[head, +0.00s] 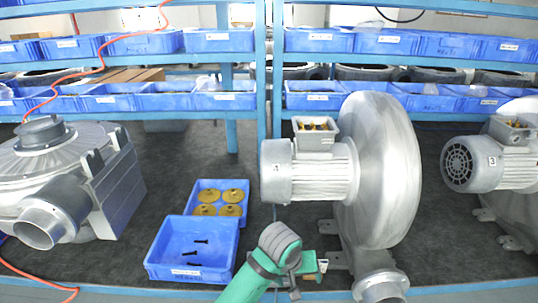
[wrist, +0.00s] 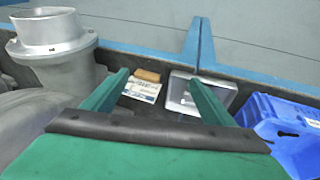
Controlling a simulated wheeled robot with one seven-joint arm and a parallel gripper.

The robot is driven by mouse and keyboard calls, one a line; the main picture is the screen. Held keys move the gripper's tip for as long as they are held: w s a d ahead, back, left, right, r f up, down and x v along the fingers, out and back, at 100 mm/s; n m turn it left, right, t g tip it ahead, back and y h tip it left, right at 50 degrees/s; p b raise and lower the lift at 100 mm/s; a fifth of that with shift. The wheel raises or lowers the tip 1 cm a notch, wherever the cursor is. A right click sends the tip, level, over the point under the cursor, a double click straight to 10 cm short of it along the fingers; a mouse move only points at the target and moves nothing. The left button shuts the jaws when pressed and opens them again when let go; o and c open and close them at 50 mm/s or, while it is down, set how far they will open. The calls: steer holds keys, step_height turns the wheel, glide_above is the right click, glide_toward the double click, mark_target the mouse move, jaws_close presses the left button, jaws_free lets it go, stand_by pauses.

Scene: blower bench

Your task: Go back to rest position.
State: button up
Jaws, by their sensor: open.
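My gripper (wrist: 158,77) is open in the wrist view, its two green fingers spread apart with nothing held between them. In the head view my green arm with its grey cuff reaches in from the bottom middle, and my gripper (head: 310,264) is low over the bench's front edge, left of the outlet of the blower marked 4 (head: 392,175). Beyond the fingers in the wrist view lie a small label card (wrist: 142,92), a brown block (wrist: 147,75) and a grey square metal piece (wrist: 180,97).
A blue bin with black bolts (head: 165,246) and one with brass discs (head: 213,184) stand left of my arm. Another blower (head: 45,165) is at far left, and motor 3 (head: 475,162) is at right. Shelves of blue bins (head: 220,41) span the back. Dark bench surface shows between them.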

steer(key=s+d+r+n+t+h, duration=0.1)
steer(key=d+n+t+h, duration=0.2)
steer(key=d, duration=0.5)
steer(key=s+d+r+t+h, duration=0.1)
steer(key=d+t+h, duration=0.3)
steer(key=d, duration=0.4)
steer(key=s+a+f+n+t+y, duration=0.2)
steer(key=s+a+f+y, duration=0.3)
steer(key=s, duration=0.3)
steer(key=s+a+f+n+t+y, duration=0.1)
steer(key=s+a+f+t+y, duration=0.15)
steer(key=s+a+f, duration=0.4)
steer(key=s+a+r+m+y, duration=0.1)
steer(key=s+a+r+m, duration=0.1)
steer(key=s+a, duration=0.4)
steer(key=s+a+r+m+y, duration=0.1)
steer(key=s+a, duration=0.6)
steer(key=s, duration=0.7)
steer(key=r+m+t, duration=0.1)
steer(key=m, duration=0.1)
steer(key=shift+s+r+m, duration=0.3)
steer(key=shift+r+m, duration=0.1)
